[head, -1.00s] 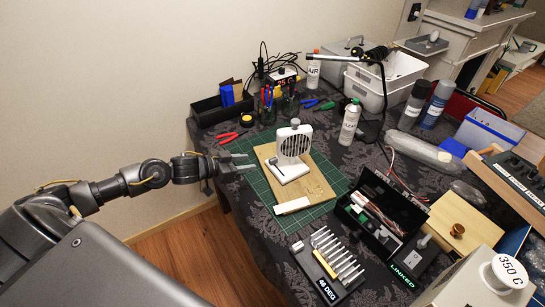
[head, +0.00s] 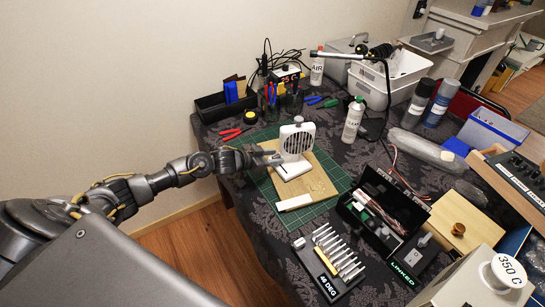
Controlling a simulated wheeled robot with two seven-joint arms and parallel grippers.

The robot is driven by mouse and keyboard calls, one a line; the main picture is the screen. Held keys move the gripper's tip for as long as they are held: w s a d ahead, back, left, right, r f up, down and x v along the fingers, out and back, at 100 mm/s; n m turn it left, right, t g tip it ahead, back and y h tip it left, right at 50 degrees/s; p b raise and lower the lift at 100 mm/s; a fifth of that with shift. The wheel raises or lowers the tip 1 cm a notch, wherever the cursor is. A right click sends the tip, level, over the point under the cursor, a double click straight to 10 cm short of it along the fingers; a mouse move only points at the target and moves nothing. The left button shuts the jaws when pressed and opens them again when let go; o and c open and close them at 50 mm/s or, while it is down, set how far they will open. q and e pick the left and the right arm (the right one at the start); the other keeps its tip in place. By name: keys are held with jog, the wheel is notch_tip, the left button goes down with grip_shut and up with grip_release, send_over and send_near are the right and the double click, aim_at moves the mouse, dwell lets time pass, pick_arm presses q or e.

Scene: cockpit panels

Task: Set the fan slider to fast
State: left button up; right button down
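The small white fan (head: 297,141) stands upright on a wooden board (head: 318,184) on the green cutting mat (head: 329,208). Its white base (head: 293,170) sticks out toward the front, and its slider is too small to make out. My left gripper (head: 274,158) is at the left side of the fan, close to the base. Its fingers look a little apart, with nothing seen between them. I cannot tell whether they touch the fan. My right gripper is not in view.
Red pliers (head: 232,134) lie behind my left arm. A spray bottle (head: 353,120) stands right of the fan. A bit holder (head: 333,262) and an open black toolbox (head: 383,212) are at the front right. A white strip (head: 294,202) lies on the board's front edge.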

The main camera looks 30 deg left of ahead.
aim_at(282, 174)
pick_arm(q)
grip_shut()
jog(key=s+d+p, duration=0.1)
jog(key=d, duration=0.1)
jog(key=s+d+p, duration=0.2)
jog(key=d, duration=0.1)
jog(key=shift+s+d+r+p, duration=0.15)
jog(key=shift+s+d+p, duration=0.15)
jog(key=shift+p, duration=0.1)
jog(key=shift+d, duration=0.1)
jog(key=shift+w, duration=0.1)
grip_release()
jog(key=shift+a, duration=0.2)
jog(key=b+v, duration=0.1)
jog(key=v, duration=0.8)
jog(key=shift+v, duration=0.85)
